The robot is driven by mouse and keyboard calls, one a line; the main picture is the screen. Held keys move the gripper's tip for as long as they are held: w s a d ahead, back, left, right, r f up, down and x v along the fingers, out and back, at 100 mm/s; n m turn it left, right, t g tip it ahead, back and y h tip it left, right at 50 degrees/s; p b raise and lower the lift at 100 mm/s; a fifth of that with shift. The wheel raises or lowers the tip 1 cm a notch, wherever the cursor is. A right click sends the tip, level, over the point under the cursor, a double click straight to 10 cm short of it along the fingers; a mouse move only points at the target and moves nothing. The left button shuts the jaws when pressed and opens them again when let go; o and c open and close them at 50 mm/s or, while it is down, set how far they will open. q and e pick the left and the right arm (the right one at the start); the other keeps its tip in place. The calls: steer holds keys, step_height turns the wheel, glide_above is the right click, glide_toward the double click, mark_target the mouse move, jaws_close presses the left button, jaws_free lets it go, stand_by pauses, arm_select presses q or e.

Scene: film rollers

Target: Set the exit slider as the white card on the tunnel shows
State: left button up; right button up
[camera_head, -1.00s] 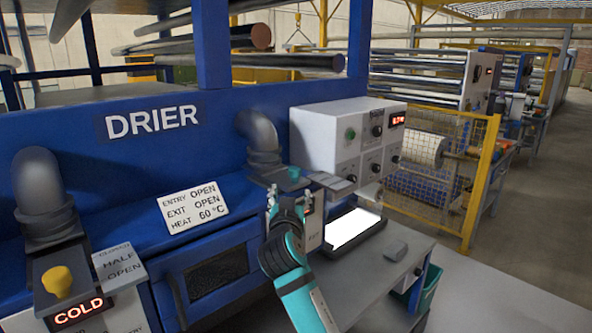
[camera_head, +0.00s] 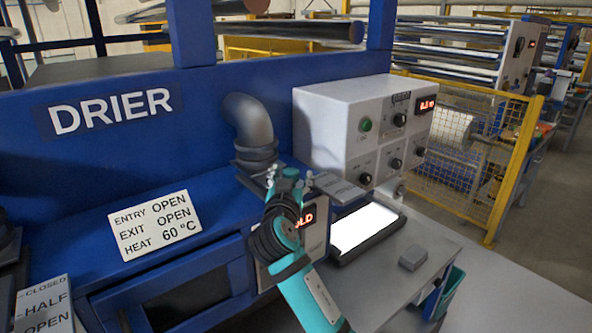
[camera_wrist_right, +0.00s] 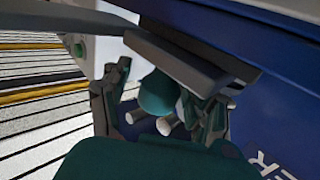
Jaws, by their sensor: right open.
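The white card (camera_head: 155,225) on the blue tunnel reads ENTRY OPEN, EXIT OPEN, HEAT 60 °C. The exit slider's dark plate (camera_head: 340,187) sits below the bent grey duct (camera_head: 248,125), mostly behind my right gripper (camera_head: 284,180). In the wrist view my right gripper (camera_wrist_right: 160,110) is open, with a rounded teal knob (camera_wrist_right: 158,92) between its fingers, below a dark plate (camera_wrist_right: 180,62). I cannot tell whether the fingers touch it. The slider's position marks are hidden by my arm. My left gripper is not in view.
A red display is partly hidden behind my right arm. A grey control box (camera_head: 345,130) with knobs stands just right of the duct. A lit white panel (camera_head: 365,228) and a small grey block (camera_head: 413,258) lie on the bench. The entry scale (camera_head: 45,305) is at lower left.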

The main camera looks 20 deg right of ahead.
steer(key=shift+s+a+r, duration=0.2)
steer(key=shift+s+a, duration=0.05)
steer(key=shift+c, duration=0.3)
steer(key=shift+w+d, duration=0.1)
jaws_close()
